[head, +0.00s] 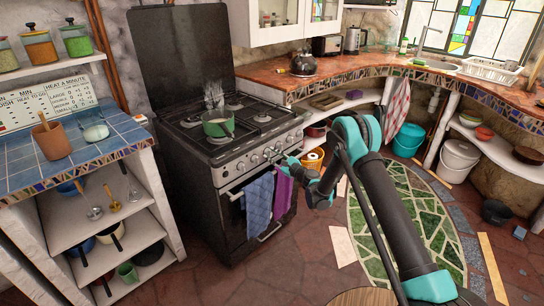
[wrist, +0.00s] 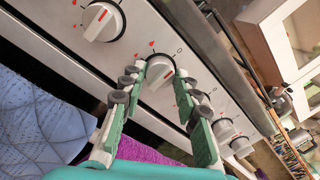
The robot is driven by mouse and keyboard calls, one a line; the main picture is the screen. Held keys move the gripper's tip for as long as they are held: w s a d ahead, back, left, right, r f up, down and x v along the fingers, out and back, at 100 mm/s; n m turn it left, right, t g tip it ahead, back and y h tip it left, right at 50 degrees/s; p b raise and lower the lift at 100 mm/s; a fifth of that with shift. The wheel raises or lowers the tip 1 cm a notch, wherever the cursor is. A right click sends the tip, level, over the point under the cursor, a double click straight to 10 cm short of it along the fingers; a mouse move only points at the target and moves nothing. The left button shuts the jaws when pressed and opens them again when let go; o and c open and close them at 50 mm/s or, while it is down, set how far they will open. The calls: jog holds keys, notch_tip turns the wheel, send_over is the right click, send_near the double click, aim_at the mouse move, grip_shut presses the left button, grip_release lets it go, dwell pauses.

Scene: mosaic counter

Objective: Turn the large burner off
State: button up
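The black stove (head: 240,170) stands left of centre in the head view, with a row of knobs on its front panel. A green pot (head: 216,125) sits on a front burner, with whitish steam or flame behind it. My gripper (head: 285,158) is at the front panel. In the wrist view my gripper (wrist: 160,72) is open, its fingers spread on either side of a white knob (wrist: 159,74) with a red mark. I cannot tell whether the fingertips touch it. Another knob (wrist: 102,21) shows at upper left, and more knobs (wrist: 224,129) at right. Which knob serves the large burner is unclear.
A blue towel (head: 258,205) and a purple towel (head: 283,190) hang on the oven handle below the knobs. A black kettle (head: 303,64) stands on the curved counter at right. Shelves with a blue-tiled top (head: 100,150) stand left of the stove.

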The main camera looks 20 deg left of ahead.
jog(key=o, duration=0.4)
jog(key=shift+v, duration=3.75)
